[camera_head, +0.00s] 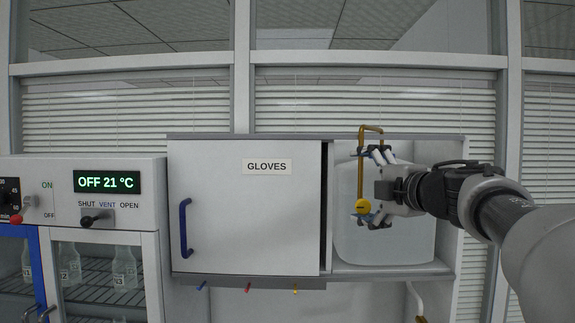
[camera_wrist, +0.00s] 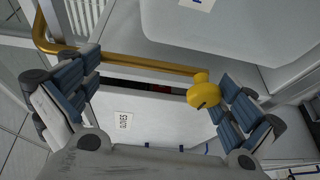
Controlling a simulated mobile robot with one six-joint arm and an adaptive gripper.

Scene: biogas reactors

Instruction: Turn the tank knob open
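The tank knob (camera_head: 362,206) is a small yellow disc with a dark slot, low on a vertical brass pipe (camera_head: 361,170) in front of the translucent white tank (camera_head: 412,245). My gripper (camera_head: 369,187) reaches in from the right, one finger above and one near the knob. In the wrist view my gripper (camera_wrist: 158,82) is open, its blue-padded fingers wide apart. The yellow knob (camera_wrist: 202,82) lies between them, close beside the right finger, and the brass pipe (camera_wrist: 135,63) runs across the gap. Whether that finger touches the knob is not clear.
The tank stands in an open cabinet bay beside the closed GLOVES door (camera_head: 245,220) with a blue handle (camera_head: 185,228). At left an incubator (camera_head: 125,208) reads OFF 21 °C and has a SHUT VENT OPEN lever (camera_head: 95,219). Coloured hooks (camera_head: 248,287) hang below the cabinet.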

